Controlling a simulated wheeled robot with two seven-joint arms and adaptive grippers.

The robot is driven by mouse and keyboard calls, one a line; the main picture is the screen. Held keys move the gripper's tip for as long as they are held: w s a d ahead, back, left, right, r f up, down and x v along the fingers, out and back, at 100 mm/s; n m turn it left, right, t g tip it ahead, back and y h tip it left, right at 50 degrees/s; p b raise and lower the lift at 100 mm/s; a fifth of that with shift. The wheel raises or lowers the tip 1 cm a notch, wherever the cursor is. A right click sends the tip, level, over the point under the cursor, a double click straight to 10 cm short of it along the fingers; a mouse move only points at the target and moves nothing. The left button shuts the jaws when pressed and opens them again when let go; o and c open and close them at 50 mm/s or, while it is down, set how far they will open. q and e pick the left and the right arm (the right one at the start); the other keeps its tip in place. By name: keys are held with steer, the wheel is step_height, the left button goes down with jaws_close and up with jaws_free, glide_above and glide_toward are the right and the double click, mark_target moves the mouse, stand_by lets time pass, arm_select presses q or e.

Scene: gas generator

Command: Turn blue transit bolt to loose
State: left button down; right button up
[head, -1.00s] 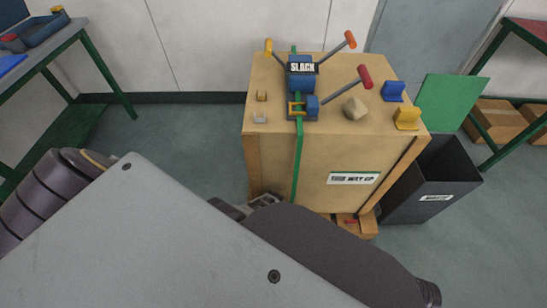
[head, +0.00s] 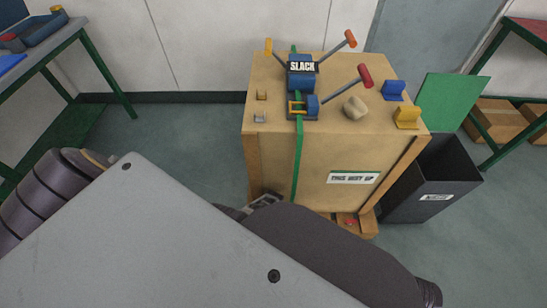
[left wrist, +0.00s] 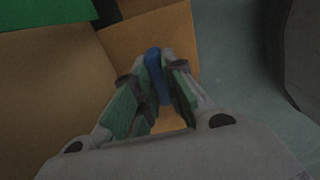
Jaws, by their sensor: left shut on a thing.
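The blue transit bolt (left wrist: 155,72) shows in the left wrist view as an upright blue bar between the green-padded fingers of my left gripper (left wrist: 157,85). The gripper is shut on it, close to the foot of the wooden crate (left wrist: 140,24). In the head view, a small part of my left gripper (head: 264,200) shows at the crate's lower left front. My grey arm hides the bolt there. A small red part (head: 350,222) sits low at the crate's front right. My right gripper is not in view.
The crate (head: 325,150) carries a green strap (head: 298,165), a ratchet marked SLACK (head: 301,67), coloured handles and loose blocks. A dark open bin (head: 430,185) stands close at its right. Tables stand at both sides. The floor left of the crate is clear.

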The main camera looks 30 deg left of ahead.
arm_select(q)
steer(key=shift+a, duration=0.1)
steer(key=c, duration=1.5)
jaws_free()
steer(key=shift+s, duration=0.1)
steer(key=shift+m, duration=0.4)
